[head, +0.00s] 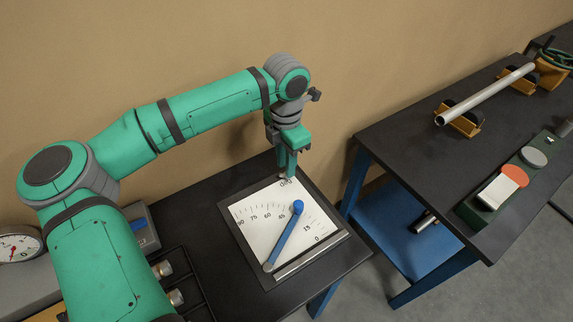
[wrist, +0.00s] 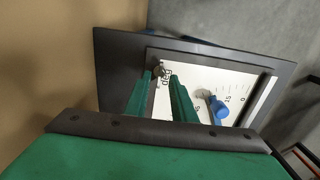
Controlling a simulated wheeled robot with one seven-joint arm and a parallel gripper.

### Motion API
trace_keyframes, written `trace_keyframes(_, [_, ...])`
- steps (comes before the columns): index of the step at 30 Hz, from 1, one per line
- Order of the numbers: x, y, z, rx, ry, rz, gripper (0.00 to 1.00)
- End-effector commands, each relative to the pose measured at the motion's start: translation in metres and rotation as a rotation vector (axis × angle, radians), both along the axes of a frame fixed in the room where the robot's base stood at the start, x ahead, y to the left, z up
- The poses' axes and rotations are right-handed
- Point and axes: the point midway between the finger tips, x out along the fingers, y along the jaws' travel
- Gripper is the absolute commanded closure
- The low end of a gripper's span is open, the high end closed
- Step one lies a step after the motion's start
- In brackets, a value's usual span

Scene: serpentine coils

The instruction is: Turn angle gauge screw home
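The angle gauge (head: 253,244) is a white plate with a degree scale on a dark base, lying on the near black table. Its blue pointer (head: 284,237) has a round blue knob that stands between the 45 and 15 marks; the knob (wrist: 218,110) also shows in the wrist view. A small round metal screw (wrist: 159,71) sits by the "deg" lettering. My gripper (head: 288,174) points down over that end of the gauge. In the wrist view its two green fingers (wrist: 162,76) are apart, with the screw head showing between or just beyond their tips. Contact is unclear.
A dial gauge (head: 18,246) and a rack with metal fittings (head: 168,284) stand on the left. A second black table (head: 437,165) on the right carries a metal pipe (head: 485,93) on orange supports and a green tray (head: 495,202). A wall runs close behind the gauge.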

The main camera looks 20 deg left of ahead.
Motion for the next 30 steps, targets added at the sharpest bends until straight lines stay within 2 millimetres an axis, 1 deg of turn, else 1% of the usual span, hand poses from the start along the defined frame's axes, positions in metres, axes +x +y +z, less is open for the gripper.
trace_keyframes(3, [0.0003,-0.001,-0.0093,0.0,0.0,-0.002,0.77])
trace_keyframes(6, [0.0002,-0.0011,-0.013,0.0,0.0,-0.002,0.77])
trace_keyframes(14, [0.0003,-0.0008,-0.0138,0.001,-0.001,-0.001,0.77])
trace_keyframes(17, [0.0004,-0.0007,-0.0137,0.001,-0.001,-0.001,0.98])
trace_keyframes(18, [0.0004,-0.0007,-0.0137,0.001,-0.001,-0.001,1.0])
trace_keyframes(25, [0.0004,-0.0005,-0.0135,0.001,-0.001,-0.005,1.0])
trace_keyframes(30, [0.0005,-0.0003,-0.0134,0.002,-0.001,-0.04,1.0])
